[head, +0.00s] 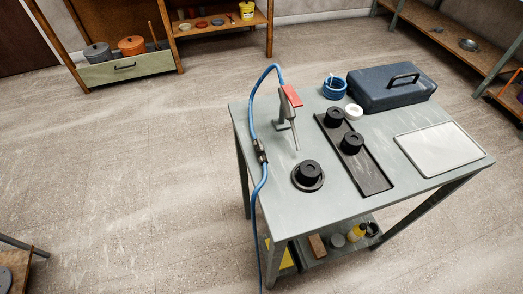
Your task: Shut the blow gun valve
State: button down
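The blow gun (284,112) is grey with a red part (291,96) at its top and a thin nozzle pointing down toward the table. It stands near the left side of the grey table (400,215). A blue hose (252,105) arches from its top over the table's left edge and hangs to the floor. A small dark valve fitting (261,151) sits in the hose at the table's left edge. Its handle position is too small to tell. My gripper is not in view.
The table also holds a black round part on a disc (308,174), a black tray (374,178) with similar parts, a white ring (354,111), a blue coil (334,88), a dark blue case (390,92) and a pale panel (440,148). Floor left of the table is clear.

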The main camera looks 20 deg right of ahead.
aim_at(260, 147)
jog(key=u, duration=1)
jog(key=i+l+u, duration=0.1)
jog(key=l+u, duration=0.55)
jog(key=l, duration=0.25)
